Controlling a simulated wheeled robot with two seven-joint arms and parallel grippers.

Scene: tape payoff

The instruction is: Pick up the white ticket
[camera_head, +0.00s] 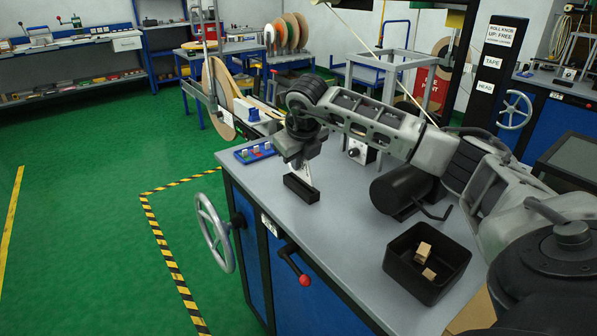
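The white ticket (306,176) shows as a narrow pale piece rising from a small black holder (301,189) on the grey bench top. My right gripper (299,165) points down just above the holder, at the upper part of the ticket. The wrist and fingers hide part of the ticket. The fingers are dark and small here, so I cannot tell whether they are open, or touching or shut on the ticket. My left gripper is not in view.
A black bin (427,262) with tan blocks stands at the bench's front right. A dark cylinder (402,190) lies under my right arm. A blue tray (254,152) sits at the back left edge. A handwheel (214,232) and red-knobbed lever (304,281) project from the bench front.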

